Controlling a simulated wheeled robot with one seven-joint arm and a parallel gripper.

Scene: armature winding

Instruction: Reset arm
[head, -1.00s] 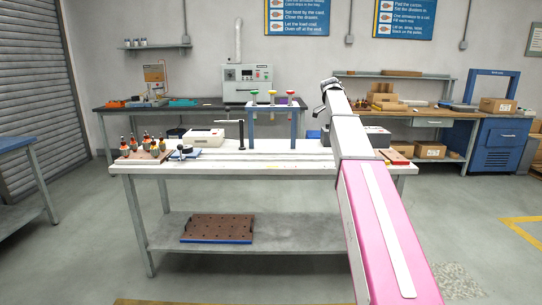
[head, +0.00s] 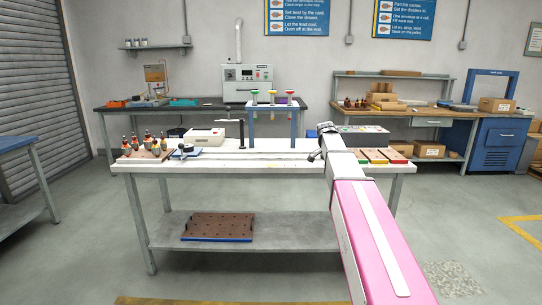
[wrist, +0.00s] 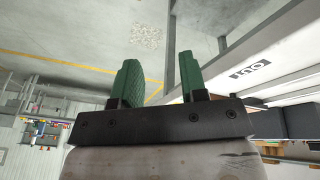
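My arm reaches forward from the lower right in the head view, over the right part of the white workbench (head: 270,162). My gripper (head: 320,142) is small at the arm's end there, and its fingers are hard to make out. In the wrist view my gripper (wrist: 163,85) shows two green finger pads standing well apart. Nothing is between them, only floor and the bench edge beyond. The gripper holds nothing.
On the bench stand a rack of armatures (head: 145,148), a white box (head: 206,137), a black post (head: 241,132), a blue stand with coloured knobs (head: 272,115) and coloured trays (head: 380,156) at right. A perforated tray (head: 217,226) lies on the lower shelf.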

